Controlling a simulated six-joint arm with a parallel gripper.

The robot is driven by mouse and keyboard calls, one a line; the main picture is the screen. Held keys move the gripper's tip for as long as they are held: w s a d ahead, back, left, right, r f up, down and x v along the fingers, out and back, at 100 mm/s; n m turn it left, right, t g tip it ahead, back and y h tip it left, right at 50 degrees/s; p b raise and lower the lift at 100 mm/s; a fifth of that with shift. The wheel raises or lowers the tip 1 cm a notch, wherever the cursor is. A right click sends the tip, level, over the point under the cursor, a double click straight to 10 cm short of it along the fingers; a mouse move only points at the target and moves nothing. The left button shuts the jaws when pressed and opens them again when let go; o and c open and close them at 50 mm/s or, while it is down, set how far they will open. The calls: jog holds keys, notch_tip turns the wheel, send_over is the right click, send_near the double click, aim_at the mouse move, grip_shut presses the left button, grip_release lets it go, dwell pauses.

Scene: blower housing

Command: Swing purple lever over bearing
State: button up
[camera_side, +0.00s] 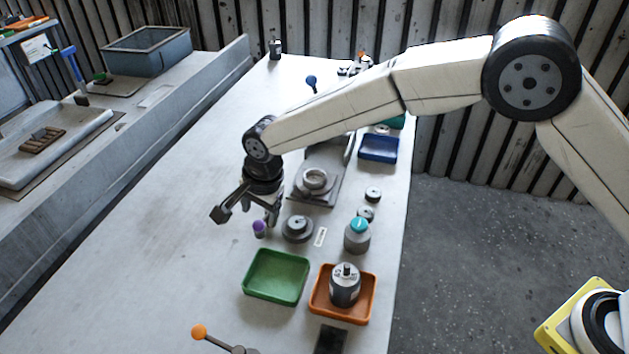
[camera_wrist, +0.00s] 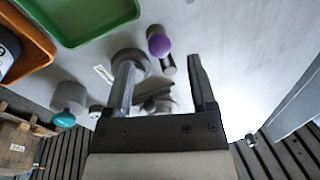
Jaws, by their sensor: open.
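The purple lever's knob (camera_side: 259,228) stands near the middle of the table, beside a round grey flanged part (camera_side: 297,229). In the wrist view the purple knob (camera_wrist: 159,44) shows ahead of the fingertips, between their lines, with a short grey cylinder (camera_wrist: 168,66) close to it. A grey ring (camera_side: 314,179), possibly the bearing, sits on a grey housing plate (camera_side: 322,196) behind. My gripper (camera_side: 246,214) is open and empty, just above and behind the purple knob. One finger partly hides the flanged part (camera_wrist: 130,58) in the wrist view.
A green tray (camera_side: 276,277) and an orange tray (camera_side: 364,318) holding a dark canister (camera_side: 345,285) stand in front. A teal-capped bottle (camera_side: 357,236) stands to the right. An orange-knobbed lever (camera_side: 200,332) is nearest the camera. The table's left side is clear.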

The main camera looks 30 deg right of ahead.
aim_at(259, 221)
jog(key=shift+w+a+f, duration=0.1)
jog(key=shift+w+f, duration=0.05)
jog(key=shift+f, duration=0.8)
jog(key=shift+w+a+f, duration=0.1)
jog(key=shift+w+f, duration=0.05)
jog(key=shift+f, duration=0.75)
grip_shut()
